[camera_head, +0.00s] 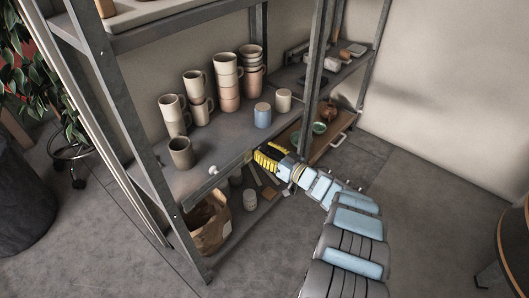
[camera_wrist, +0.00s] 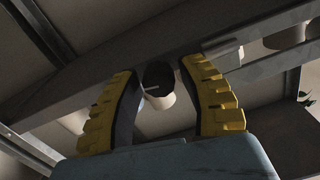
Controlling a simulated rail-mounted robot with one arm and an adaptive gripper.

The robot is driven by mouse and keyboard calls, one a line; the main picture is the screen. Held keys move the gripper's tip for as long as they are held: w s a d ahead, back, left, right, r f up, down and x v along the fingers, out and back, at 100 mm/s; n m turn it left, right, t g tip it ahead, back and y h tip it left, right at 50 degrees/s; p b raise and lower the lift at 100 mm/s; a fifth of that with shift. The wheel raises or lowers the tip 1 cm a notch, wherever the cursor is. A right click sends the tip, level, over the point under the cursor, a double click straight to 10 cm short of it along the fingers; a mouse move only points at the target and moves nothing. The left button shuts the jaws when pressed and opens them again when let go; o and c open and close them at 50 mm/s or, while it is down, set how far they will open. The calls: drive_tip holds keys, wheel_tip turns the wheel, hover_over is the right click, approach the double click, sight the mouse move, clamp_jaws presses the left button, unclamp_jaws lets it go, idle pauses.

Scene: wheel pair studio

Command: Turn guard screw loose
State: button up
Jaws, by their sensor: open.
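No part is clearly marked as the guard screw. A small pale knob (camera_head: 212,170) sits at the front edge of the shelf, left of my gripper; what looks like the same knob shows at upper right in the wrist view (camera_wrist: 226,51), outside the fingers. My gripper (camera_head: 262,158) has yellow ribbed fingers and is at the shelf front. In the wrist view its fingers (camera_wrist: 160,88) are spread apart. Between them shows a pale cylinder (camera_wrist: 157,100) with a dark round end; I cannot tell its distance or whether it is a screw. No finger visibly touches it.
Stacked mugs (camera_head: 228,82) and a blue cup (camera_head: 262,115) stand on the shelf above. A paper bag (camera_head: 208,222) sits on the lower shelf at left. A metal post (camera_head: 312,80) rises just right of my gripper.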

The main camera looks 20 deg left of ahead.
clamp_jaws()
